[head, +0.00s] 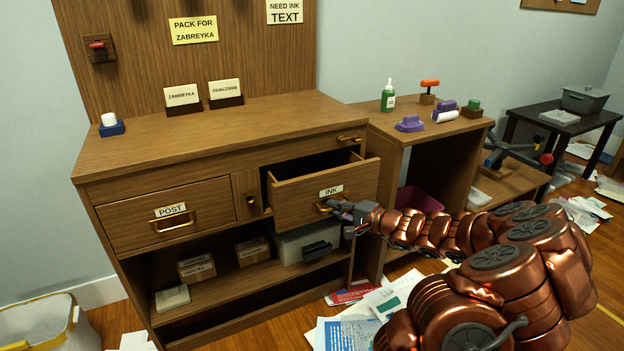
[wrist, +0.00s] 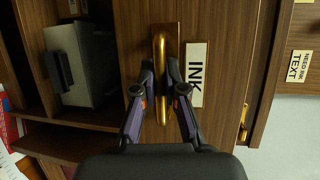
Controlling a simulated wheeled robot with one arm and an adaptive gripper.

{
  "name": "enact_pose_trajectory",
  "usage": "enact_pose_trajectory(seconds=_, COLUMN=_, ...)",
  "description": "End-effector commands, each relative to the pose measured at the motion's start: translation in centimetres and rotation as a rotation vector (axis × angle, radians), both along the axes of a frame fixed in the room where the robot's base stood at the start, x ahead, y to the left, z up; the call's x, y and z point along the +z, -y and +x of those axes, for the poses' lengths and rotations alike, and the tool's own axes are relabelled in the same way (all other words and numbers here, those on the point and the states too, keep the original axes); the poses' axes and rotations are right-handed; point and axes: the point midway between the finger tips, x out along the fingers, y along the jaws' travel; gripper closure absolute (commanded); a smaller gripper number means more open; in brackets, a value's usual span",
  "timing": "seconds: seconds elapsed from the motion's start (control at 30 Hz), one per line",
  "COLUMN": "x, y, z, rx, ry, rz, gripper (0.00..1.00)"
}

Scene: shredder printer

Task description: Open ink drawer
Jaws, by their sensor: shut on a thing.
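The ink drawer (head: 352,188) is a wooden drawer with a white INK label (head: 331,191) on its front. It is pulled partly out of the desk, with a dark gap showing behind its front. My gripper (head: 338,209) is at the drawer's brass handle. In the wrist view the brass handle (wrist: 160,65) stands between the two fingers of my gripper (wrist: 162,82), which are closed around it. The INK label also shows in the wrist view (wrist: 196,75), beside the right finger. The inside of the drawer is mostly hidden.
The POST drawer (head: 205,212) to the left is shut. Boxes (head: 197,268) and a grey bin (head: 300,245) sit on the shelf below. A side table (head: 400,134) stands to the right, with papers (head: 368,306) on the floor in front.

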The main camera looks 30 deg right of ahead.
Motion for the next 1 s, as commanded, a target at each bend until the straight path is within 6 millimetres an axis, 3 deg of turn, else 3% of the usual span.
enact_pose_trajectory(seconds=1.0, x=-0.2, y=-0.4, z=-5.8, rx=-0.004, ry=-0.003, rz=-0.001, gripper=1.00)
